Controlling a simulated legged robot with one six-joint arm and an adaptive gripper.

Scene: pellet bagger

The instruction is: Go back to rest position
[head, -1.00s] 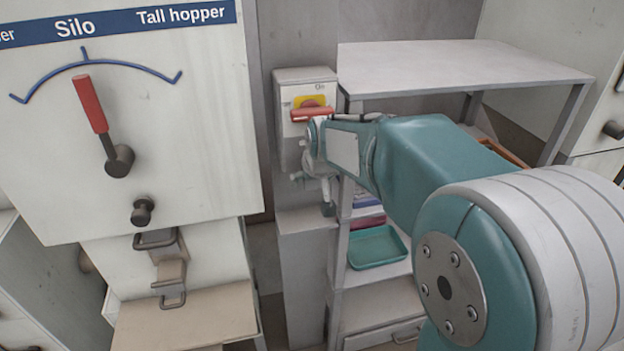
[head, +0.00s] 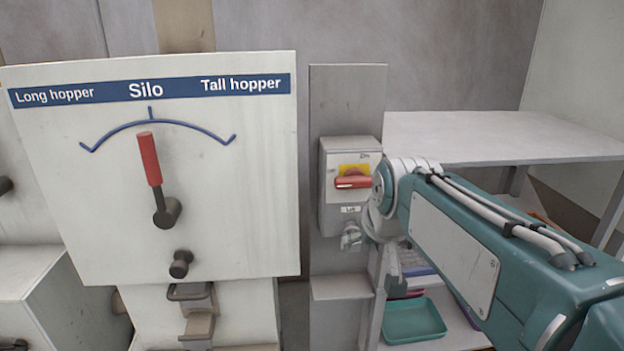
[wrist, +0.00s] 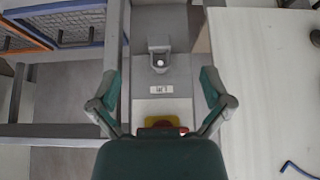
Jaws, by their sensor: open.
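My gripper (wrist: 160,75) is open and empty in the wrist view, its two green-tipped fingers spread wide on either side of a grey switch box. The box's red rotary handle on a yellow plate (wrist: 160,123) shows low between the fingers, partly hidden by my gripper body. No contact with it is visible. In the head view the red handle (head: 353,182) lies horizontal on the grey switch box (head: 333,205). My arm (head: 455,245) reaches in from the right, its wrist end just right of the box.
The Silo panel (head: 230,220) stands left, its red-gripped lever (head: 150,160) pointing nearly straight up at the arc's middle. A grey-white table (head: 480,135) is at right. A green tray (head: 413,322) sits on a shelf below my arm. Wall space above the box is clear.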

